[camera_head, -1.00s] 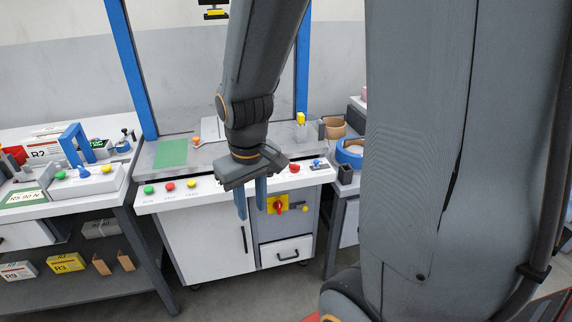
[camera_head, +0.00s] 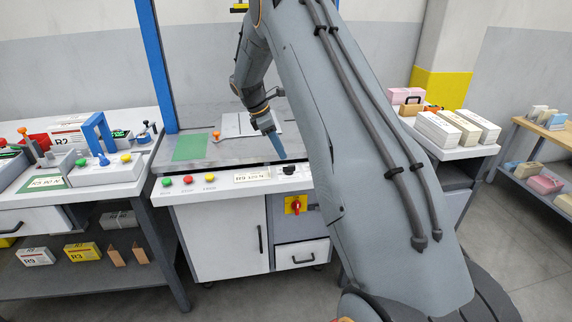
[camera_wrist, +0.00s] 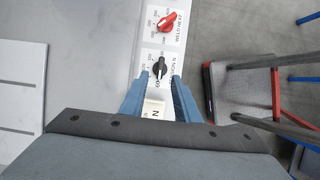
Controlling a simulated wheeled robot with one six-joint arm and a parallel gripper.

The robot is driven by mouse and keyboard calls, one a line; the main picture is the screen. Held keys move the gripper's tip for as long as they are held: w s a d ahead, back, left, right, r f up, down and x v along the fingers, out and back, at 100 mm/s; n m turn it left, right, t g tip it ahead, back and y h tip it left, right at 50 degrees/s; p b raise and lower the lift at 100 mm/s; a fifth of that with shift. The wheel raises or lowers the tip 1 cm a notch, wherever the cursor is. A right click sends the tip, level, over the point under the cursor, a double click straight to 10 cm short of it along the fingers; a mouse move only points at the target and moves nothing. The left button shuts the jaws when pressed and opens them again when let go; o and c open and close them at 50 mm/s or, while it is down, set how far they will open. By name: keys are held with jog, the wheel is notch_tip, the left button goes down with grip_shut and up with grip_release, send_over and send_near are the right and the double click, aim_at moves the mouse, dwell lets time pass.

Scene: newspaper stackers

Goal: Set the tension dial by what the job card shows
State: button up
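The black tension dial (camera_wrist: 159,68) sits on the white panel in the wrist view, beside numbers and lettering that ends in "N". It also shows on the panel front in the head view (camera_head: 289,169). My gripper (camera_wrist: 160,80) is open, its blue fingers spread, with the dial just beyond and between the fingertips. I cannot tell whether they touch it. In the head view my gripper (camera_head: 278,150) is low over the panel. A white card (camera_head: 252,177) with small lettering, seemingly "R9" and "N", lies left of the dial. Its number is not clear.
A red knob (camera_wrist: 168,21) marked "WELD HEAT" sits beyond the dial. Green, red and yellow buttons (camera_head: 188,180) line the panel's left. A red switch on a yellow plate (camera_head: 295,205) is below.

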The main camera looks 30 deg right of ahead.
aim_at(288, 166)
jog(key=p+x, duration=0.1)
jog(key=x, duration=0.6)
jog(key=shift+p, duration=0.4)
jog(key=shift+a, duration=0.1)
grip_shut()
